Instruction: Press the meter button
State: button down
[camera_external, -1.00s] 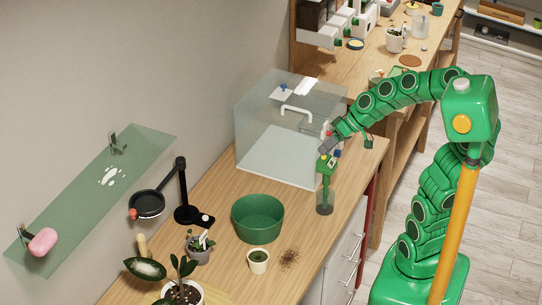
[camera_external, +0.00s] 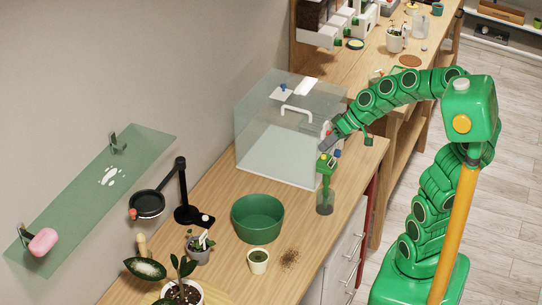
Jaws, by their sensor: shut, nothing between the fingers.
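A green meter-like device (camera_external: 326,166) stands upright in a clear greenish holder (camera_external: 325,203) near the counter's right edge. Small coloured spots show at its top; which one is the button is too small to tell. My gripper (camera_external: 324,148) is shut and empty. It points down and left, just above the top of the device. I cannot tell from this angle whether the fingertips touch it.
A clear glass case (camera_external: 284,150) with a white handle stands just behind and left of my gripper. A green bowl (camera_external: 258,222), a small pot (camera_external: 258,262) and spilled soil (camera_external: 289,258) are on the counter.

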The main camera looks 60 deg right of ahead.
aim_at(326, 156)
notch_tip(326, 156, up, 6)
dwell(1.0)
